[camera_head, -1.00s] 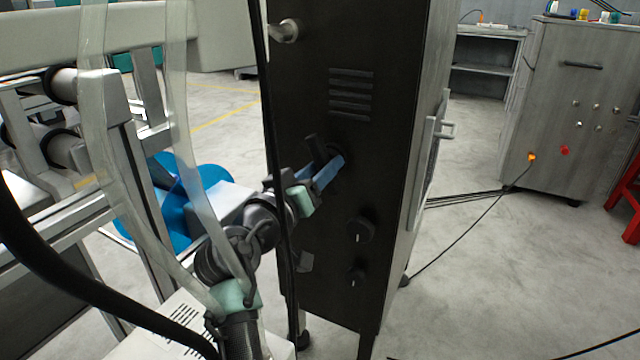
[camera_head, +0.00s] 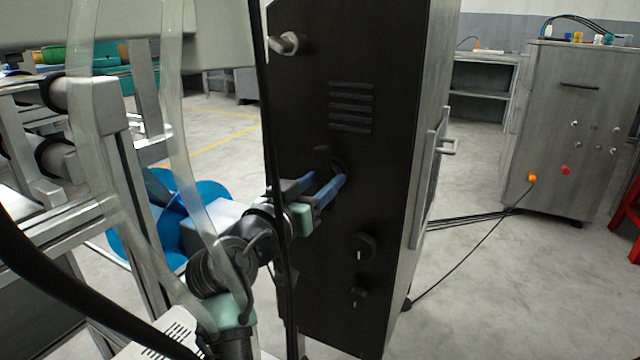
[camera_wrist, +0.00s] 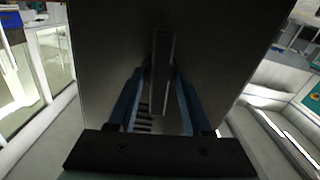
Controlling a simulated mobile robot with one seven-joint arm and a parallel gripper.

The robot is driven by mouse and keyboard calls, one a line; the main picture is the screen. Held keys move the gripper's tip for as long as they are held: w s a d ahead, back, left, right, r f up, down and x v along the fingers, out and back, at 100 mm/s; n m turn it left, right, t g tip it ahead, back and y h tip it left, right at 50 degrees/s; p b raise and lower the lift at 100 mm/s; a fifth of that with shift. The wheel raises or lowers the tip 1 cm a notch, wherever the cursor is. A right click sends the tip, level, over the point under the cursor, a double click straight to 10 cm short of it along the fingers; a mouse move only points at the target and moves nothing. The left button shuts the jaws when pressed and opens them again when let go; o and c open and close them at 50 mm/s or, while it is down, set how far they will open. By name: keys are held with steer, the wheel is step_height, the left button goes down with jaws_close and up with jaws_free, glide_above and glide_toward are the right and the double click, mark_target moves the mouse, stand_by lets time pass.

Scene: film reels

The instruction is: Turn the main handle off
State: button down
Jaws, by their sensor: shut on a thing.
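The main handle (camera_head: 322,159) is a dark lever on the front of a tall black cabinet (camera_head: 310,75), below the vent slots. In the wrist view the handle (camera_wrist: 161,65) is a long dark bar, upright in the picture. My gripper (camera_head: 322,184) reaches it from the left, with its blue fingers at the handle. In the wrist view my gripper (camera_wrist: 160,82) has one finger on each side of the handle, shut on it. The fingers partly hide the handle's lower part and mount in the head view.
Two round black knobs (camera_head: 361,245) (camera_head: 358,297) sit below the handle. A metal latch (camera_head: 289,43) is at the cabinet's top left. A metal frame with rollers (camera_head: 95,105) stands close on the left. Cables cross the floor at right, where the floor is otherwise open.

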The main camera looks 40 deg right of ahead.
steer(key=c, duration=0.7)
jaws_free()
steer(key=shift+p+v, duration=2.65)
steer(key=shift+v, duration=3.9)
steer(key=shift+f, duration=0.1)
